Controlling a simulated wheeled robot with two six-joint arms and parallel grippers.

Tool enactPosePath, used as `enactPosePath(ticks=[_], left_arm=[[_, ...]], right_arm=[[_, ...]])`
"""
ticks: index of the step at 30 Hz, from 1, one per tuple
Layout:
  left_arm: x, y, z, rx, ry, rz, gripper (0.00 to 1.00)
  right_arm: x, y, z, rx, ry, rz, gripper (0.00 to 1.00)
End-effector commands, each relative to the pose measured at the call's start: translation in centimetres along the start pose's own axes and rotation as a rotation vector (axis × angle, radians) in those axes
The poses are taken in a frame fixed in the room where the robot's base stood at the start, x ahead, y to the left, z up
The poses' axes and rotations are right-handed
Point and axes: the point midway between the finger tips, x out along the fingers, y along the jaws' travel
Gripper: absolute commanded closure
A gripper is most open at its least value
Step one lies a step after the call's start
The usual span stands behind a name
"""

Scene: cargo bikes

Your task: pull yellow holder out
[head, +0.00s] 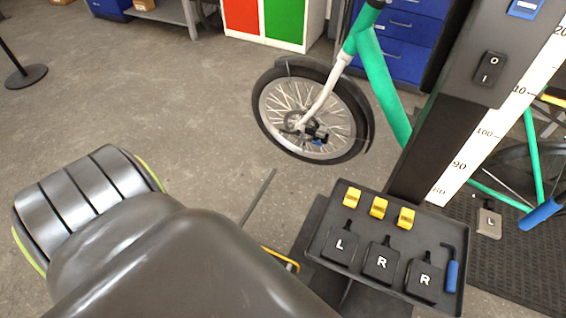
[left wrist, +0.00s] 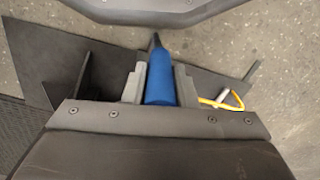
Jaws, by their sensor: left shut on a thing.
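A thin yellow loop (left wrist: 228,103), likely the yellow holder, shows in the left wrist view just right of my left gripper (left wrist: 160,78), apart from its fingers, with a small white piece at it. My left gripper is shut on a blue handle (left wrist: 160,80) that stands between its two grey fingers; a dark tip shows beyond it. In the head view a bit of the yellow loop (head: 281,258) shows at the edge of my dark arm, which hides my left gripper and the blue handle. My right gripper is in neither view.
A black tray (head: 345,268) holds yellow clips (head: 379,207), black blocks lettered L and R (head: 381,260) and a blue-handled hex key (head: 451,275). A post with a scale (head: 490,125) and a green bike (head: 380,85) stand behind. The floor at left is open.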

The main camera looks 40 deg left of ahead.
Motion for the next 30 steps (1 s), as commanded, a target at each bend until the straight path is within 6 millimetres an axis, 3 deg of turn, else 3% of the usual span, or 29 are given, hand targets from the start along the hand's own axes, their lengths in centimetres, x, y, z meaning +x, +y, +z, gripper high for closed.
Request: enactPosePath(ticks=[7, 8, 13, 23, 30], left_arm=[[0.1, -0.1, 0.2, -0.002, -0.004, -0.001, 1.00], [0.1, -0.1, 0.2, -0.002, -0.004, -0.001, 0.74], [0.1, 0.0, 0.1, -0.001, -0.002, 0.000, 0.53], [-0.1, 0.0, 0.0, 0.000, 0.001, 0.000, 0.53], [-1.5, 0.0, -0.1, 0.000, 0.001, 0.000, 0.53]], right_arm=[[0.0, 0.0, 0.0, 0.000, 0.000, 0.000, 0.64], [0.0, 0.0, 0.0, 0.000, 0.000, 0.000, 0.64], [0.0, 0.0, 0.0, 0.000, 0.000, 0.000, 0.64], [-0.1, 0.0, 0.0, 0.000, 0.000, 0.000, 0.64], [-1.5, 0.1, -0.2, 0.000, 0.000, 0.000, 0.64]])
